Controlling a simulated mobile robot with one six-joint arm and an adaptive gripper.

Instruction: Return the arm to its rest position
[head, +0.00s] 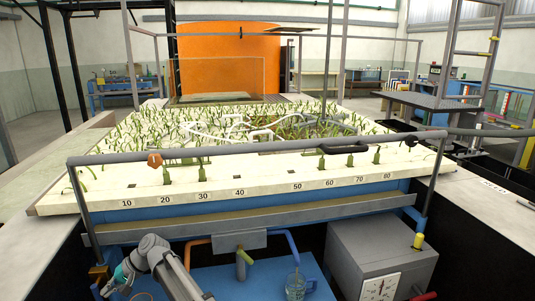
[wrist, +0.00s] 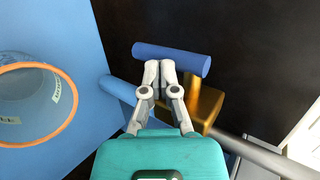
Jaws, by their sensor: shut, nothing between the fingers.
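My gripper (wrist: 158,66), with a teal body and grey fingers, is shut and empty in the wrist view. Its fingertips lie in front of, or just beside, a blue bar handle (wrist: 175,58) on a brass valve block (wrist: 204,108); I cannot tell whether they touch. In the head view my arm reaches in at the lower left, and my gripper (head: 108,288) is low by the brass block (head: 98,272), below the front of the flume bed. The fingertips are small there.
The bed (head: 230,190) with numbered front edge and green stems fills the middle. A grey rail (head: 250,147) runs above its front edge. A blue shelf (head: 262,276) holds a glass jug (head: 296,286) beside a grey box (head: 375,250). An orange-rimmed round vessel (wrist: 35,105) is left in the wrist view.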

